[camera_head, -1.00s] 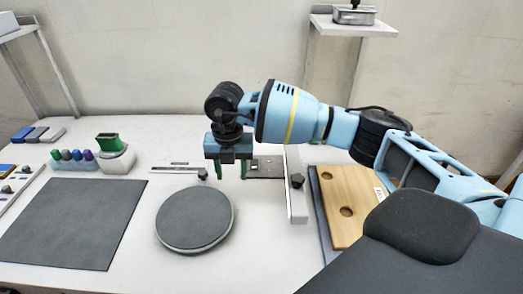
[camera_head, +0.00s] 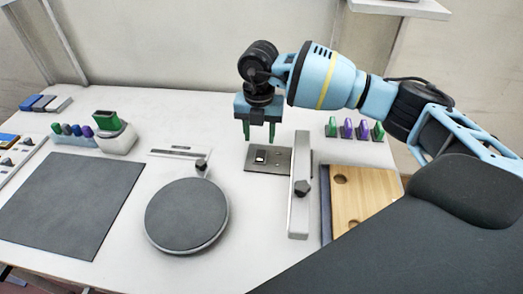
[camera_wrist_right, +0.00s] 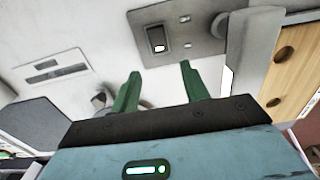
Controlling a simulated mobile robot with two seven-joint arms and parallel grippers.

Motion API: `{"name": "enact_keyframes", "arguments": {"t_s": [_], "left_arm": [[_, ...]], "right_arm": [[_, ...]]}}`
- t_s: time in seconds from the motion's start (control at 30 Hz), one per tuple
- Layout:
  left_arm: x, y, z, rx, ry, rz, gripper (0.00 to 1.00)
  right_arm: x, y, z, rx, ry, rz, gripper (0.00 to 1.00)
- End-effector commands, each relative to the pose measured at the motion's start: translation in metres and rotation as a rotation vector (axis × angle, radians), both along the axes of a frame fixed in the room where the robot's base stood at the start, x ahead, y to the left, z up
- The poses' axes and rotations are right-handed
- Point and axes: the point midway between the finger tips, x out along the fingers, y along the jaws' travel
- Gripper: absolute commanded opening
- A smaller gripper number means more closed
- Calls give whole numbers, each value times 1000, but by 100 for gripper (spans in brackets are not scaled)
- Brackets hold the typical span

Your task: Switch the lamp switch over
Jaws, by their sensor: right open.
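The lamp switch (camera_head: 260,156) is a small black and white rocker on a dark grey plate (camera_head: 282,161), lying on the white table. In the right wrist view the switch (camera_wrist_right: 157,38) sits on the left part of the plate (camera_wrist_right: 200,45), with small light marks to its right. My right gripper (camera_head: 259,136) points down with its green fingers apart and nothing between them. It appears above and near the plate, apart from the switch. In the right wrist view the fingertips (camera_wrist_right: 160,72) show below the switch. My left gripper is not in view.
A round grey disc (camera_head: 187,214) and a dark mat (camera_head: 70,200) lie left. Several green and purple pieces (camera_head: 347,128) stand behind the board.

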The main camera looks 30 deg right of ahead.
Motion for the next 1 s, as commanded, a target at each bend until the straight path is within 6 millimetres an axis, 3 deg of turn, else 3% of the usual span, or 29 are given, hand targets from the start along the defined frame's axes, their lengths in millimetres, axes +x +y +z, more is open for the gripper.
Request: {"name": "enact_keyframes", "arguments": {"t_s": [0.6, 1.0], "left_arm": [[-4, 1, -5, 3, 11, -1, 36], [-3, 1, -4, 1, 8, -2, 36]], "right_arm": [[0, 0, -72, 0, 3, 0, 45], [0, 0, -78, 0, 0, 0, 44]]}}
